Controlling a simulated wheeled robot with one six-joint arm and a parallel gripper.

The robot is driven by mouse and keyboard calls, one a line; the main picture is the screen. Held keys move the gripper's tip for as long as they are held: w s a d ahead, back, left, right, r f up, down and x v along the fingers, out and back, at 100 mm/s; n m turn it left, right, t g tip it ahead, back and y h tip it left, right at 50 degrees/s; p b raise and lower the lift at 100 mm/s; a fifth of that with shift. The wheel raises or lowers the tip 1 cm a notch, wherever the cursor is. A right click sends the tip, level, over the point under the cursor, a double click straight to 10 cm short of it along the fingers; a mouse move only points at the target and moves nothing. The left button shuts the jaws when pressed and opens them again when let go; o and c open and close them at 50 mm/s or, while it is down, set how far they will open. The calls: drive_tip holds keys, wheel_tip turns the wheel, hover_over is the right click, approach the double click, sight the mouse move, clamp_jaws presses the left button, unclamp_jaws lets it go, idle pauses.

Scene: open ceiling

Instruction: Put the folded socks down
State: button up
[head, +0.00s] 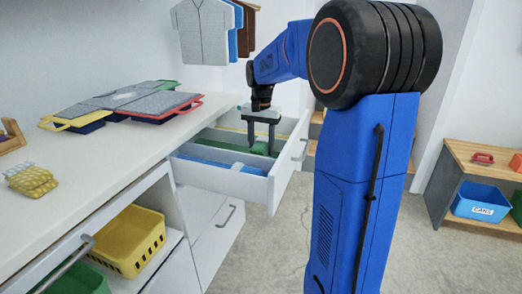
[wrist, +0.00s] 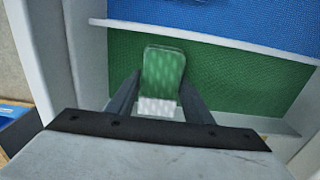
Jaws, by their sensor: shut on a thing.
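The folded socks (wrist: 163,72) are green with a pale pattern and a white band. In the wrist view they sit between the two fingers of my gripper (wrist: 160,98), which is shut on them. Below them is the green-floored compartment (wrist: 235,85) of the open drawer (head: 227,178); whether the socks touch its floor I cannot tell. In the head view my gripper (head: 260,146) points down into the drawer, and the socks are hard to tell from the green floor. A blue-floored compartment (wrist: 250,18) lies beside the green one, behind a white divider.
Yellow patterned folded items (head: 31,180) lie on the white counter (head: 95,165), with flat grey trays or cases (head: 150,103) farther back. A yellow basket (head: 130,240) stands on the shelf below. A blue CANS crate (head: 482,201) is on the right shelf. Shirts hang behind.

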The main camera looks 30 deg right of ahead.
sight(261, 143)
drive_tip(key=shift+f, duration=0.8)
drive_tip(key=shift+f, duration=0.15)
drive_tip(key=o, duration=1)
drive_tip(key=shift+o, duration=0.2)
wheel_tip(261, 143, up, 12)
drive_tip(key=shift+r, duration=0.2)
